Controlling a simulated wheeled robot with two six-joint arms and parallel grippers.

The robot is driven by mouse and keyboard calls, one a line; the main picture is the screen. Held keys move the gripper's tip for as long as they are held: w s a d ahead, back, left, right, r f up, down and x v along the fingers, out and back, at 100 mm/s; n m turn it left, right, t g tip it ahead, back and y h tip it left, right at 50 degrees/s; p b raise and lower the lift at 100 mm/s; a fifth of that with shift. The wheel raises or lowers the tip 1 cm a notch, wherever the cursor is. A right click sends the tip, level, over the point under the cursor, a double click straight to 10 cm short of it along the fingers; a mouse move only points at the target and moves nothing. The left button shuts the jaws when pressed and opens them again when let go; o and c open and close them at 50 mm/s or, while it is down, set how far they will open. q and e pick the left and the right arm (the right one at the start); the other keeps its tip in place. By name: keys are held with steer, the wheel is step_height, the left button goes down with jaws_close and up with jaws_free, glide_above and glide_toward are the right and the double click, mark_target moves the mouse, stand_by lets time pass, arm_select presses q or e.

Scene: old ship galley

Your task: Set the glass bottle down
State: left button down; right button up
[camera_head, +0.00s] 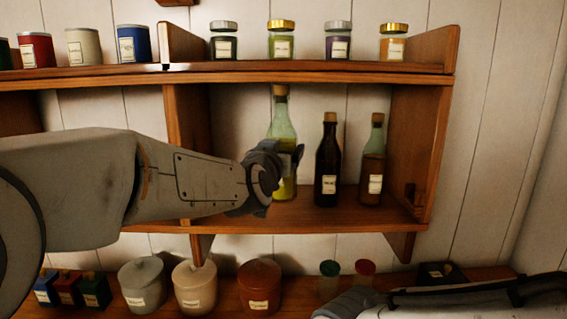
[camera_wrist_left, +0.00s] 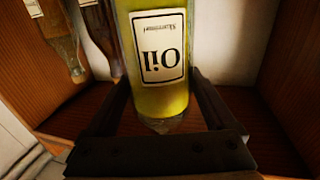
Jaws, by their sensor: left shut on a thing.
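The glass bottle (camera_head: 283,125) is pale green with a cork and yellow liquid inside. It is upright in the shelf's open compartment, on the left side. In the left wrist view the bottle (camera_wrist_left: 158,95) carries an "Oil" label that reads upside down. My left gripper (camera_head: 285,165) is shut on its lower body, one finger on each side. The bottle's base is close to the compartment floor (camera_head: 300,213); I cannot tell whether it touches. My right gripper (camera_head: 343,303) is partly in view at the bottom right, its fingers unclear.
A dark bottle (camera_head: 328,165) and a green-necked bottle with brown contents (camera_head: 373,165) stand to the right in the same compartment. Jars (camera_head: 281,46) line the shelf above. Canisters (camera_head: 194,285) and small jars (camera_head: 365,275) stand below. Compartment walls (camera_head: 418,130) bound the space.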

arm_select(q)
steer(key=w+a+p+x, duration=0.15)
steer(key=p+x, duration=0.35)
steer(key=x, duration=0.5)
step_height(320, 180, down, 7)
steer(key=p, duration=0.4)
steer(key=shift+a+r, duration=0.2)
steer(key=shift+a, duration=0.15)
steer(key=shift+w, duration=0.1)
